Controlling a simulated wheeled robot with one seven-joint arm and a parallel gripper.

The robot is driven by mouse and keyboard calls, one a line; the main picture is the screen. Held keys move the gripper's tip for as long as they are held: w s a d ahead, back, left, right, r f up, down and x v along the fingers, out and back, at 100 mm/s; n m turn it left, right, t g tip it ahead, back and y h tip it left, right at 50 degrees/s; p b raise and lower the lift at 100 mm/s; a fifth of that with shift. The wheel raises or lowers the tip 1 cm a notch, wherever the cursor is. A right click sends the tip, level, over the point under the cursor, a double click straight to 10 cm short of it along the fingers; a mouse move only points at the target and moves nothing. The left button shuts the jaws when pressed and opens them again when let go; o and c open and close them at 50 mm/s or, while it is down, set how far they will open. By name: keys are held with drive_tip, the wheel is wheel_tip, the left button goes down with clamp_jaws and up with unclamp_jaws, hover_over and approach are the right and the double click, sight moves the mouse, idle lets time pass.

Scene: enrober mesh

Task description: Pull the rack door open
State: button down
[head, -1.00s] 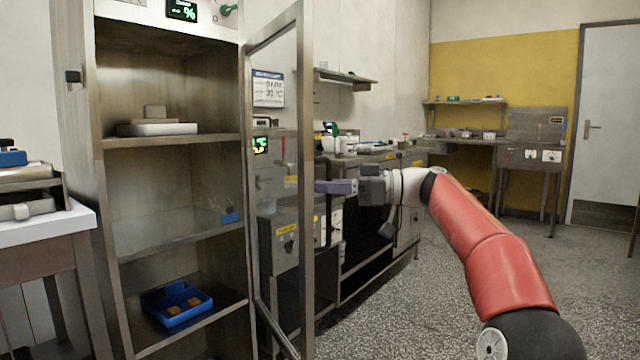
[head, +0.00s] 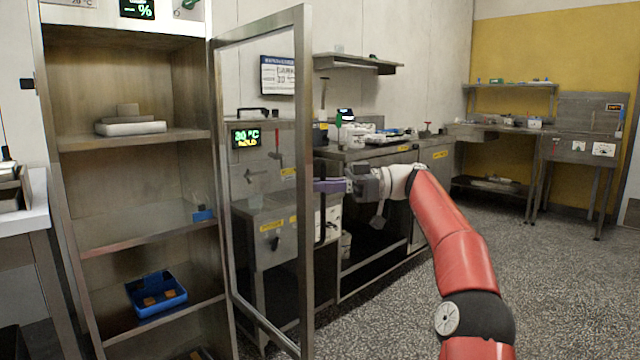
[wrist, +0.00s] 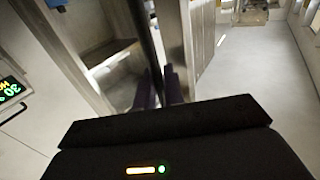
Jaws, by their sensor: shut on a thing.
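The rack door (head: 308,120) is a metal-framed clear panel, standing open and swung out from the right side of the rack (head: 62,130). A dark upright handle bar (head: 320,222) is on the door's free edge. My gripper (head: 328,186), with purple fingers, is shut on this handle at about mid-height of the door. In the wrist view, the dark handle bar (wrist: 148,40) runs down between the fingers (wrist: 158,90). The fingers hide the part of the handle that they hold.
Rack shelves hold a pale block (head: 130,126) and a blue tray (head: 156,295) with brown pieces. A steel counter (head: 385,155) with equipment runs along the wall behind the door. A bench (head: 25,220) stands at the left. Speckled floor at the right is clear.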

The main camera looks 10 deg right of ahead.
drive_tip(key=shift+a+r, duration=0.1)
drive_tip(key=c, duration=1.6)
unclamp_jaws()
drive_tip(key=shift+c, duration=0.2)
drive_tip(key=d+p, duration=0.2)
drive_tip(key=d, duration=0.5)
drive_tip(key=shift+s+d+p, duration=0.25)
drive_tip(key=shift+d+p, duration=0.05)
drive_tip(key=shift+d, duration=0.1)
